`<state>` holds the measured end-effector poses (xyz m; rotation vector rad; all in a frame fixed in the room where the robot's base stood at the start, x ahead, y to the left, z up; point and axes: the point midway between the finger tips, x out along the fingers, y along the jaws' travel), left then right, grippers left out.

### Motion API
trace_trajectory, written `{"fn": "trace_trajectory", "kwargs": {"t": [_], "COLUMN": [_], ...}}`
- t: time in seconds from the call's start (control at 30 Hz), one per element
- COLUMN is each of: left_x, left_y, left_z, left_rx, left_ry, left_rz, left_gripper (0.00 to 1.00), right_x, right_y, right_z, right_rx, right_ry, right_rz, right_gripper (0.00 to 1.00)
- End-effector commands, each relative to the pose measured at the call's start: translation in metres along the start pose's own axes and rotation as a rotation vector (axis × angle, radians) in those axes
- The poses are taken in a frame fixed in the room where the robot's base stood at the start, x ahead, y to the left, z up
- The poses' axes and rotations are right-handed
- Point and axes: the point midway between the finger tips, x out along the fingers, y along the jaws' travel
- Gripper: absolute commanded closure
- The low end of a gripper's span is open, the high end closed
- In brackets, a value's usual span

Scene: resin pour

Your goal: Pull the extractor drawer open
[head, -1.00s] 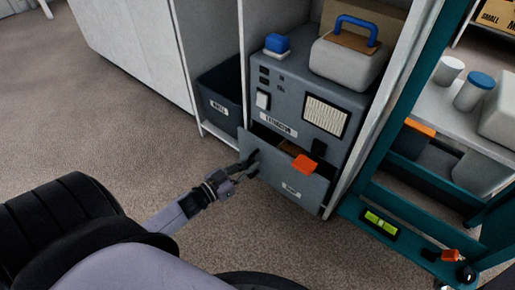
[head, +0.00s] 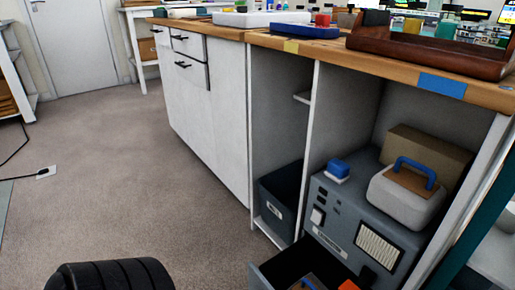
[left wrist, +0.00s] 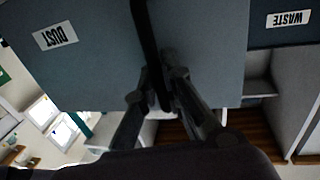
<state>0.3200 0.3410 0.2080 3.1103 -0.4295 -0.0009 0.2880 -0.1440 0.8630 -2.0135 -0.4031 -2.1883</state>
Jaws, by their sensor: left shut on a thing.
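The grey extractor (head: 335,225) stands in the open cabinet bay at lower right in the head view. Its drawer (head: 258,278) sticks out below it, open, with a dark inside and blue and orange items partly seen at the picture's bottom edge. In the left wrist view the drawer front (left wrist: 90,75) fills the upper part, with an upside-down "DUST" label. My left gripper (left wrist: 160,85) is shut on the dark upright handle (left wrist: 147,40) of that front. The head view does not show my left gripper. My right gripper is in neither view.
A dark waste bin (head: 280,200) stands left of the extractor; its label shows in the left wrist view (left wrist: 288,19). A grey case with a blue handle (head: 405,195) and a blue block (head: 337,170) sit on the extractor.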

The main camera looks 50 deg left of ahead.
Motion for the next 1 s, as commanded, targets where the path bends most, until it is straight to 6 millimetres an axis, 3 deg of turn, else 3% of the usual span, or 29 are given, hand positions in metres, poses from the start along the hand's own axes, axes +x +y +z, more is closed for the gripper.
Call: {"fn": "trace_trajectory", "kwargs": {"t": [0.27,0.3,0.6,1.0], "left_x": [0.0000,0.0000,0.0002,-0.0082], "left_y": [0.0004,0.0004,0.0002,0.0000], "left_z": [0.0001,0.0001,0.0001,0.0006], "left_rx": [-0.001,-0.001,0.000,0.000], "left_ry": [0.001,0.001,0.001,-0.001], "left_rz": [0.000,0.000,0.000,0.000], "left_gripper": [1.00,0.90,0.70,0.70], "right_x": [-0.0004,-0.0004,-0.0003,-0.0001], "right_y": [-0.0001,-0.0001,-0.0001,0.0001], "right_z": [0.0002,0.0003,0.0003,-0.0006], "right_rx": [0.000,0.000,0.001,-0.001], "right_ry": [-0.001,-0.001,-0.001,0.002], "right_rz": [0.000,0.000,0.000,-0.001], "right_gripper": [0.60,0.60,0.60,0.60]}}
